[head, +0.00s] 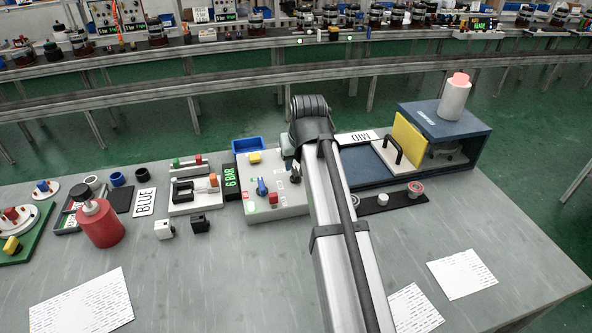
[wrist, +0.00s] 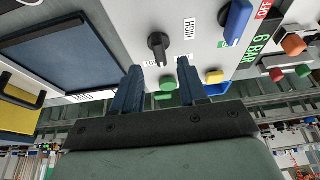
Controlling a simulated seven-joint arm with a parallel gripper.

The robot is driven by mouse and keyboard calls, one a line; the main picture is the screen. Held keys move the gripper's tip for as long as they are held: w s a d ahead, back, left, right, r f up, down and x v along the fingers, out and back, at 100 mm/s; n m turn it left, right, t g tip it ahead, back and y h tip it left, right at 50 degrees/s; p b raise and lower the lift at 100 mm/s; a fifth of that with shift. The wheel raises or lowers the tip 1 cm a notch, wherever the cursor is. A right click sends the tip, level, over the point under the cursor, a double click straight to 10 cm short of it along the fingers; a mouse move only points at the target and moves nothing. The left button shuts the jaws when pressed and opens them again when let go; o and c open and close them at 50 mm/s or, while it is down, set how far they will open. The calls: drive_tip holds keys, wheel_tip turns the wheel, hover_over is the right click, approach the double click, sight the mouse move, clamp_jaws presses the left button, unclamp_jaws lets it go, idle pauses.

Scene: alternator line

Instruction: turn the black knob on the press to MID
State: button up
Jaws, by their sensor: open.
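The black knob (wrist: 158,42) is on the light grey panel (wrist: 205,50) in the wrist view. Its narrow part extends down in the picture, near a LOW label (wrist: 151,64); a HIGH label (wrist: 190,28) is to its right. I cannot make out its exact pointer direction. In the head view the black knob (head: 295,177) shows just left of my arm. My gripper (wrist: 159,66) is open and empty, its two blue fingers apart just below the knob in the wrist view. A white MID card (head: 359,137) lies at the back of the blue press base.
A blue knob (wrist: 238,18), a green button (wrist: 168,84) and a yellow button (wrist: 214,76) are near the black knob. The blue press housing (head: 460,142), yellow plate (head: 408,138) and black handle (head: 392,150) stand right. The front table is mostly clear, with papers.

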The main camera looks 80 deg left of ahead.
sight(296, 172)
drive_tip(key=shift+x, duration=2.65)
drive_tip(key=shift+c, duration=0.2)
clamp_jaws()
